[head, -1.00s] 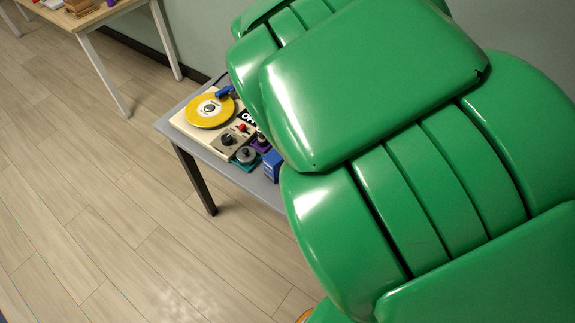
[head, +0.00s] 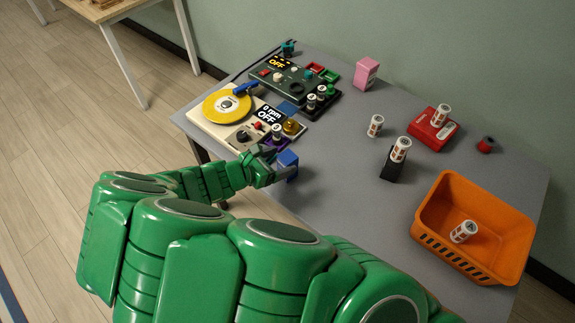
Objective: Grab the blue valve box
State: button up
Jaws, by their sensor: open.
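The blue valve box (head: 288,159) is a small upright blue box near the front left of the grey table, beside the turntable unit. My gripper (head: 278,165) is at its near left side, with the grey fingers open. One finger lies toward the table's far side and the other toward its front, close around the box. Part of the box's lower side is hidden by the near finger. I cannot tell whether the fingers touch it.
A cream unit with a yellow disc (head: 226,106) and small knobs stands just left of the box. Behind are a dark green device (head: 290,78), a pink box (head: 366,72) and a red box (head: 433,130). An orange basket (head: 430,215) is at right. Bare table lies right of the box.

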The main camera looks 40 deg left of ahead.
aim_at(292, 160)
jog(key=shift+s+a+f+y, duration=0.1)
jog(key=shift+s+f+y, duration=0.2)
jog(key=shift+s+f, duration=0.55)
jog(key=shift+r+x, duration=0.15)
jog(key=shift+x, duration=1.7)
jog(key=shift+r+x, duration=0.15)
jog(key=shift+x, duration=1.65)
jog(key=shift+w+a, duration=0.1)
jog(key=shift+w, duration=0.05)
jog(key=shift+c, duration=0.4)
jog(key=c, duration=1)
